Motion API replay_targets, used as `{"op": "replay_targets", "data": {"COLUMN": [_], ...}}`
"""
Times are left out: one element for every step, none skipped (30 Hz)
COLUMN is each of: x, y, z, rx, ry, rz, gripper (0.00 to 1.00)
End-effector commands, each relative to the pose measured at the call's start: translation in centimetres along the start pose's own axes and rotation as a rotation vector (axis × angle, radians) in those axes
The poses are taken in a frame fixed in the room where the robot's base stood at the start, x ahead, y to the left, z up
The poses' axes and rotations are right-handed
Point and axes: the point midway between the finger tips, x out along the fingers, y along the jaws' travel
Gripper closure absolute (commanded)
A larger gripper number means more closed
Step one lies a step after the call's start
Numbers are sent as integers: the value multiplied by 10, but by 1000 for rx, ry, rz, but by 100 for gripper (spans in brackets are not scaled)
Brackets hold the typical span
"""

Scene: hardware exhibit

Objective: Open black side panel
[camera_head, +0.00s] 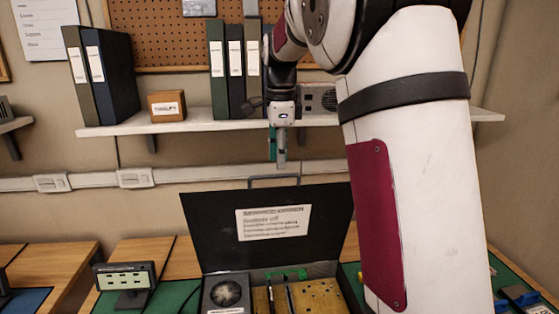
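A black panel (210,230) with a white printed label (273,223) and a grey handle (274,181) on its top edge stands raised behind an open case on the bench. Inside the case, a round fan-like part (226,293) and yellow boards (319,297) show. My gripper (277,158) points down above and behind the panel's top edge, apart from the handle in the picture. Its fingers are seen nearly side-on, so I cannot tell whether they are open. No object shows between them. My arm hides the panel's right end.
A wall shelf (180,125) carries binders (110,75), a small wooden box (167,106) and a grey device (318,98); my gripper is close to its front. A small display (125,283) stands on the green mat left of the case.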

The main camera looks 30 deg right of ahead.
Motion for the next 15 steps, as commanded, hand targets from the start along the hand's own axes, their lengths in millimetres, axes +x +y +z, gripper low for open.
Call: {"op": "replay_targets", "data": {"x": [-10, -16, -24, -30, -37, -45, -51, -57, -64, -70, -75, -81, -85, -88, -93], "y": [-1, 0, -1, -1, -1, 0, -1, -1, -1, -1, 0, 0, 0, 0, 0], "z": [0, 0, 0, 0, 0, 0, 0, 0, 0, 0, 0, 0, 0, 0, 0], "rx": [0, -1, -1, -1, -1, -1, 0, 0, 0, 0, 0, 0, 0, 0, 1], "ry": [-1, 0, 0, 0, 0, 0, 0, 0, 0, 0, 0, 0, 0, 0, 0], "rz": [-5, -5, -6, -5, -6, -5, -4, -5, -3, -4, -3, -3, -2, -2, -1], "gripper": [72, 72, 72, 72, 72, 72, 72, 72, 72, 72, 72, 72, 72, 72, 72]}}
